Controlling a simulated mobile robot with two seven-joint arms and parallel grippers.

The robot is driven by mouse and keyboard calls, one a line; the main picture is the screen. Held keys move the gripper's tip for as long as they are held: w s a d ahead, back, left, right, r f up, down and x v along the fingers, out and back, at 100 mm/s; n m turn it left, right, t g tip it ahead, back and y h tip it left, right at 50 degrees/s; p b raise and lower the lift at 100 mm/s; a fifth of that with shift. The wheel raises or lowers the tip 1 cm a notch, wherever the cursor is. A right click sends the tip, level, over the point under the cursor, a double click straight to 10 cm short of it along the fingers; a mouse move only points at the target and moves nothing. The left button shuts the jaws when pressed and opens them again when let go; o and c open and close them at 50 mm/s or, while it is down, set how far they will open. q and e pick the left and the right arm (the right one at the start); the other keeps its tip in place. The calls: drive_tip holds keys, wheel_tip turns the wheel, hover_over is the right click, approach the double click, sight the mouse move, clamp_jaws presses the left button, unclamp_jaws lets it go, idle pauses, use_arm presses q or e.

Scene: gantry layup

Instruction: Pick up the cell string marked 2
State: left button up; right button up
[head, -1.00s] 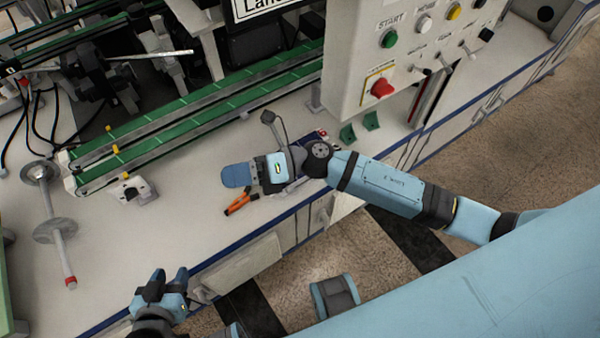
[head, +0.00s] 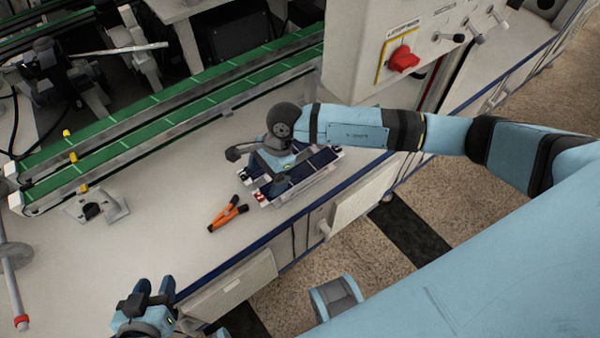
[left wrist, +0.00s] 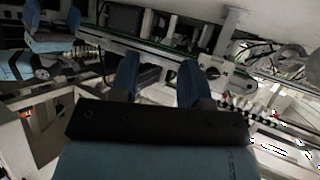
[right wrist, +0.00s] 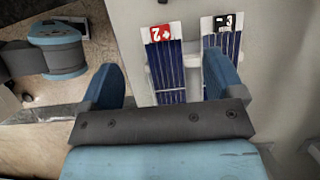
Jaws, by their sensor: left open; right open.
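The cell string marked 2 (right wrist: 166,66) is a dark blue strip with a red end tag, lying flat in the right wrist view. It appears between the fingers of my right gripper (right wrist: 165,82), which is open and empty. In the head view this gripper (head: 279,178) points down over the strings and partly hides them; the red tag (head: 260,197) shows at their near left end. A second cell string (right wrist: 222,54) with a black tag lies beside it. My left gripper (head: 153,288) is open and empty, off the bench's front edge.
Green conveyor rails (head: 160,112) run behind. A control cabinet with a red knob (head: 403,59) stands to the right. A grey bracket (head: 97,206) sits on the left, with clear bench top around it.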

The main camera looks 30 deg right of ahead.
sight(262, 194)
drive_tip(key=shift+d+b+x, duration=0.15)
drive_tip(key=shift+b+x, duration=0.15)
drive_tip(key=shift+x, duration=1.25)
drive_tip(key=shift+d+b+x, duration=0.1)
drive_tip(key=shift+b+x, duration=0.2)
drive_tip(key=shift+x, duration=1.25)
drive_tip(key=shift+f, duration=0.1)
drive_tip(key=c, duration=1)
